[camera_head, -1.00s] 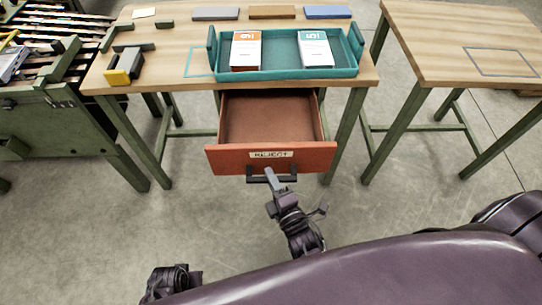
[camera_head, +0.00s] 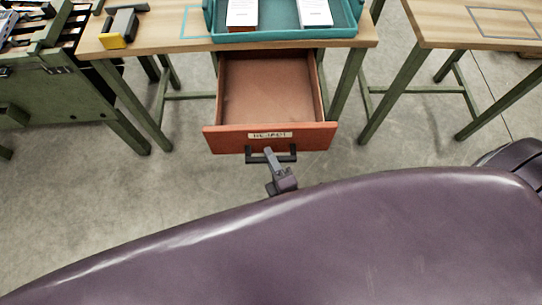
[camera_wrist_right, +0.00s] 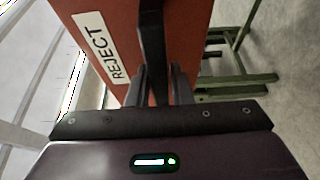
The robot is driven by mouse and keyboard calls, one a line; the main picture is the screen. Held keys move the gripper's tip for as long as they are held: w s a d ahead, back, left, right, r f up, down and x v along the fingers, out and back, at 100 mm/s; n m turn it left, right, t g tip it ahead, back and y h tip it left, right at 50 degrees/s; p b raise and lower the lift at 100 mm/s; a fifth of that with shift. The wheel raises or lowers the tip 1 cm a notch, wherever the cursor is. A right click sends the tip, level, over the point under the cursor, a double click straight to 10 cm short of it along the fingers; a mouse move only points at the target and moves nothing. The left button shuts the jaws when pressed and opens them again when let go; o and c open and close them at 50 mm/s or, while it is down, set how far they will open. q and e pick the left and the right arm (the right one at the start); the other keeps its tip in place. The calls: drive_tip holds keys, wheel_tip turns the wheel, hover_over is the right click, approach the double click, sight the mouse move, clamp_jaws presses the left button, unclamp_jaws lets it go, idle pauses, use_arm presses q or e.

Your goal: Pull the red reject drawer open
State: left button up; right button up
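The red reject drawer (camera_head: 268,138) is pulled well out from under the wooden table, and its empty inside shows. A white REJECT label is on its front. The label and red front also show in the right wrist view (camera_wrist_right: 172,22). The dark handle (camera_head: 288,157) sits below the label. My right gripper (camera_head: 269,153) is at the middle of the handle. In the right wrist view, the handle bar (camera_wrist_right: 152,45) runs between the two fingers, which are shut on it. My left gripper is not in view.
The table (camera_head: 170,42) holds a teal tray (camera_head: 285,37) with two stacks of papers and a yellow-and-black tool (camera_head: 120,30). A second table (camera_head: 440,35) stands at right and a green machine (camera_head: 60,95) at left. Bare floor lies around the drawer.

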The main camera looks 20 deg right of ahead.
drive_tip(key=o, duration=0.3)
drive_tip(key=shift+s, duration=0.1)
drive_tip(key=s, duration=0.5)
drive_tip(key=s+d, duration=0.1)
drive_tip(key=s, duration=0.1)
drive_tip(key=shift+s, duration=0.3)
